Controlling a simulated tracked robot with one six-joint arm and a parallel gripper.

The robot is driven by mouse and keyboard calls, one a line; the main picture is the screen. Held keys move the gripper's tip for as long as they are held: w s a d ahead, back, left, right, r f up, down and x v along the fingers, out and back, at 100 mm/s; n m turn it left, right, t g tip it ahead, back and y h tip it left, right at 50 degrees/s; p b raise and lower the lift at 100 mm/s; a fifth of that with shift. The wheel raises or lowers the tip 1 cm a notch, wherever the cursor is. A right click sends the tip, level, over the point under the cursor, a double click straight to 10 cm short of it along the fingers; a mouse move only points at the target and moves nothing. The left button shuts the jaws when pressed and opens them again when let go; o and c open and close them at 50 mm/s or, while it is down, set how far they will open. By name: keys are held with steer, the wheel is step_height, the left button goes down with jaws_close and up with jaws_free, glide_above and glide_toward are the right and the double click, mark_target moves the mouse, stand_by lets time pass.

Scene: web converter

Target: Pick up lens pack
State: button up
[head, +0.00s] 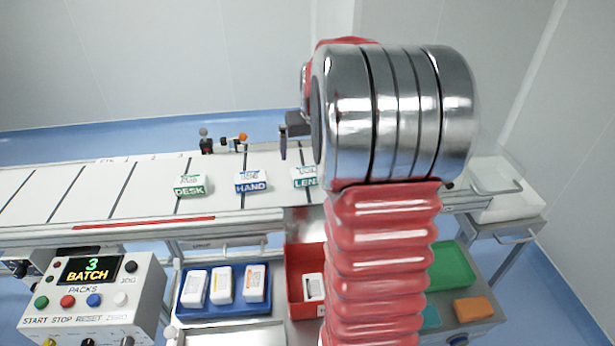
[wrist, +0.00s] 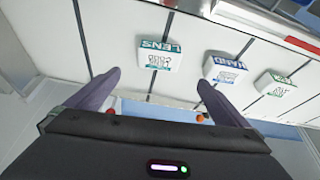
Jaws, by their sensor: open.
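The lens pack (wrist: 159,57) is a white box with a green band marked LENS. It lies on the white conveyor, ahead of and roughly between my fingertips in the wrist view. In the head view the lens pack (head: 304,178) is partly hidden by my arm. My gripper (wrist: 158,80) is open, with two dark fingers spread apart and nothing between them. In the head view only a little of my gripper (head: 284,142) shows, behind the pack and above the belt.
The hand pack (head: 251,182) and the desk pack (head: 190,186) lie to the left on the belt. In front are a blue tray (head: 222,306) with white packs, a red bin (head: 305,262), a green tray (head: 452,266) and a control box (head: 95,295) reading 3 BATCH.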

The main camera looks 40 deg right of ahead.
mark_target(307, 171)
steer(key=x, duration=0.7)
steer(key=shift+f, duration=0.35)
steer(key=shift+s+x, duration=0.15)
steer(key=shift+x, duration=1.15)
steer(key=shift+s+x, duration=0.15)
steer(key=shift+x, duration=1.2)
steer(key=shift+f, duration=0.1)
steer(key=shift+c, duration=0.6)
steer(key=c, duration=1.1)
